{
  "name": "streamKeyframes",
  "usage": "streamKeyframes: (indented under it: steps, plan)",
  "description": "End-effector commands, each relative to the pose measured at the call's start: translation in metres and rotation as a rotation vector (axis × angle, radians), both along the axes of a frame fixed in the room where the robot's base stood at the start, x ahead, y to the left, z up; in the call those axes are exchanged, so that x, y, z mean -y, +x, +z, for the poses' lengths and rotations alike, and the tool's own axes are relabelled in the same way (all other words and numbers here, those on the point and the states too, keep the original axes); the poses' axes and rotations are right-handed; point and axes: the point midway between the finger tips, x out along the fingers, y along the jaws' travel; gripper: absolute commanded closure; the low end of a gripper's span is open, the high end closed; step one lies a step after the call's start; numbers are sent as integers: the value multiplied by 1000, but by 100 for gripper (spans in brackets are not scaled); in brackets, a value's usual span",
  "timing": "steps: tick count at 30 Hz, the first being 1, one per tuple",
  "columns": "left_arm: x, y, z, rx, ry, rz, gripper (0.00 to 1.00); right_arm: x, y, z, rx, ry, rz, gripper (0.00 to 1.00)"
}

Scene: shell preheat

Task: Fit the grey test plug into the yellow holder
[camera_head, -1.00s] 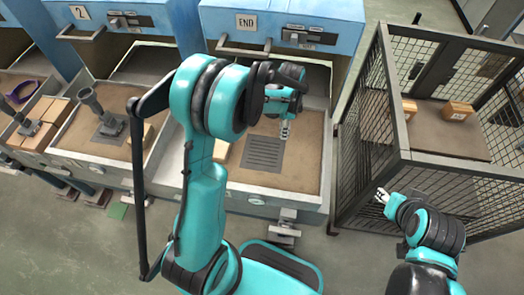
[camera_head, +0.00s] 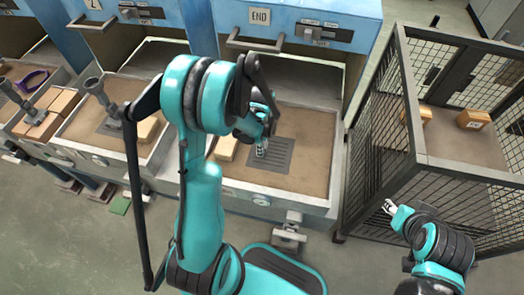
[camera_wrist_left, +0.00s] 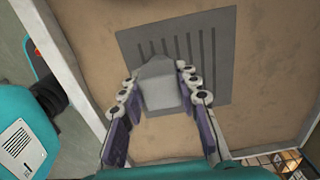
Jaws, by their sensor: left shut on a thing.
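The grey test plug (camera_wrist_left: 160,88), a light grey block with a tapered far end, sits between the fingers of my left gripper (camera_wrist_left: 158,94) in the left wrist view. The fingers are shut on its sides. In the head view my left gripper (camera_head: 262,150) is over the left part of a grey slotted plate (camera_head: 282,163) in the END tray. The plug is hardly visible there, and I cannot tell its height above the plate. I cannot pick out a yellow holder in either view. My right gripper (camera_head: 389,207) is beside the mesh cage; its fingers are too small to judge.
A tan block (camera_head: 226,148) lies left of the plate in the END tray (camera_head: 275,198). The neighbouring tray (camera_head: 75,143) holds a grey upright fixture (camera_head: 106,108) and a tan block (camera_head: 146,131). The mesh cage (camera_head: 385,110) with tan boxes (camera_head: 474,119) stands right.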

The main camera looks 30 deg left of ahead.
Motion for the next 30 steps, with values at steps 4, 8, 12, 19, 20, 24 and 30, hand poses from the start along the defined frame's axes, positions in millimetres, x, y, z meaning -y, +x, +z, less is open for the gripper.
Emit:
streamKeyframes:
  steps: [4,8,12,19,20,24,30]
  plan:
    - [0,0,-23,0,0,0,98,0,0,-13,0,0,0,60]
    - [0,0,-21,0,0,0,98,0,0,-11,0,0,0,60]
    - [0,0,-22,0,0,0,98,0,0,-11,0,0,0,60]
    - [0,0,-24,0,0,0,48,0,0,-14,0,0,0,60]
    - [0,0,-24,0,0,0,48,0,0,-14,0,0,0,60]
    - [0,0,-24,0,0,1,48,0,0,-14,0,0,0,60]
    - [0,0,-16,0,0,1,48,0,0,-7,0,0,0,60]
